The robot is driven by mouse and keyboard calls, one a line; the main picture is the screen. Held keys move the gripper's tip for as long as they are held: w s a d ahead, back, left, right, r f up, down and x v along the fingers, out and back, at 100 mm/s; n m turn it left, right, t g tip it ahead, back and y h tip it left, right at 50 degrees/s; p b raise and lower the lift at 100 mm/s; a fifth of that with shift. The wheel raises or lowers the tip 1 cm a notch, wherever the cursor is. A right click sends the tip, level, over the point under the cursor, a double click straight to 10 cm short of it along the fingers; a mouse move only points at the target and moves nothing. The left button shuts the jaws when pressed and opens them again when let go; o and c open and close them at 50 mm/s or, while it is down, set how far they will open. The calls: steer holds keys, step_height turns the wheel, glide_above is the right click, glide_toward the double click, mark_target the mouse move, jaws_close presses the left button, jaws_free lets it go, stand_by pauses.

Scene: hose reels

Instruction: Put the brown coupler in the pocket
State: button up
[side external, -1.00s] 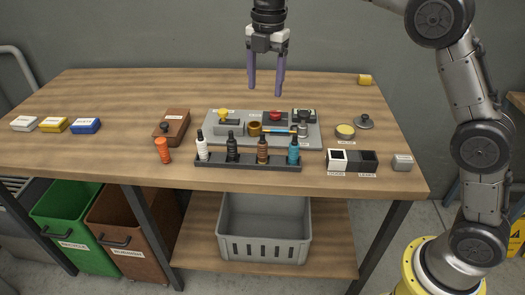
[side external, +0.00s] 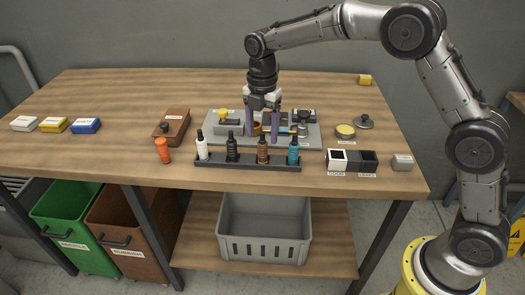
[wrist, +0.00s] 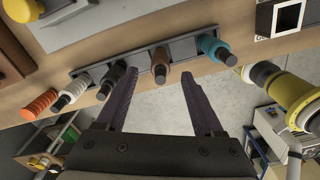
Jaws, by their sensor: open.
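The brown coupler (side external: 263,150) stands upright, bottle-shaped with a dark narrow neck, in a dark rack (side external: 225,163) between a black one and a teal one. It also shows in the wrist view (wrist: 160,63), framed between my fingers. My gripper (side external: 261,133) points down with its two purple fingers apart and empty, tips at about the height of the coupler's neck in the side view; contact cannot be told. In the wrist view, my gripper (wrist: 159,82) also shows its fingers wide apart. Two square-holed boxes, white (side external: 337,161) and dark (side external: 368,162), stand right of the rack; which thing is the pocket is unclear.
White (side external: 202,149), black (side external: 233,149) and teal (side external: 293,149) pieces share the rack. An orange piece (side external: 162,150) stands to the left. The table's back left is clear.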

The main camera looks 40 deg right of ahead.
mark_target(262, 149)
steer(key=shift+f, duration=1.55)
jaws_close()
